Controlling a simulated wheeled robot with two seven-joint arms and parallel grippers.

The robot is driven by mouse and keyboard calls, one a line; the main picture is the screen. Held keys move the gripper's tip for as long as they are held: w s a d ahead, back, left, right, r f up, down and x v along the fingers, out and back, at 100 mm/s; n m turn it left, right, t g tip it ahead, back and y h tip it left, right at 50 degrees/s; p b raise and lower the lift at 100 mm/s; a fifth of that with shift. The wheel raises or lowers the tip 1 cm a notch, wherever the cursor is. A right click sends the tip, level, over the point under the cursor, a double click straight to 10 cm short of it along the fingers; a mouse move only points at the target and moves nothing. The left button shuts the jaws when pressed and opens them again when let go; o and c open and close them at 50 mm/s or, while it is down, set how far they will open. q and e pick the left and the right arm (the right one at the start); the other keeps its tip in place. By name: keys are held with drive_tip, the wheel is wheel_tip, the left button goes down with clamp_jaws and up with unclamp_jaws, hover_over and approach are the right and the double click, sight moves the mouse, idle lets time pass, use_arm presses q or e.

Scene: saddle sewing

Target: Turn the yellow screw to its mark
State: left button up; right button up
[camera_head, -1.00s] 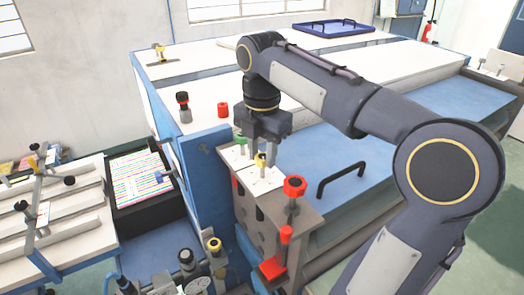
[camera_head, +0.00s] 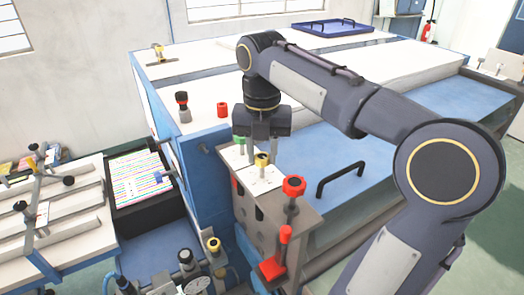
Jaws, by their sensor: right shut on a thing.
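The yellow screw (camera_head: 262,159) stands upright on a white marked plate (camera_head: 259,180) on top of a grey metal block. My right gripper (camera_head: 262,153) points straight down over it and is shut on its knob, with one finger on each side. The marks on the plate are too small to read, so the screw's angle against its mark cannot be told. My left gripper is not in view.
A green screw (camera_head: 239,144) stands just behind and left of the yellow one. A large red knob (camera_head: 294,187) stands close in front on the right, with a red clamp (camera_head: 272,268) below. A black handle (camera_head: 341,179) rises from the blue panel.

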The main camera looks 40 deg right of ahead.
sight(262, 156)
idle(0.3)
drive_tip(key=o, duration=1)
drive_tip(key=shift+c, duration=0.2)
wheel_tip(262, 156, up, 8)
drive_tip(key=shift+f, duration=0.1)
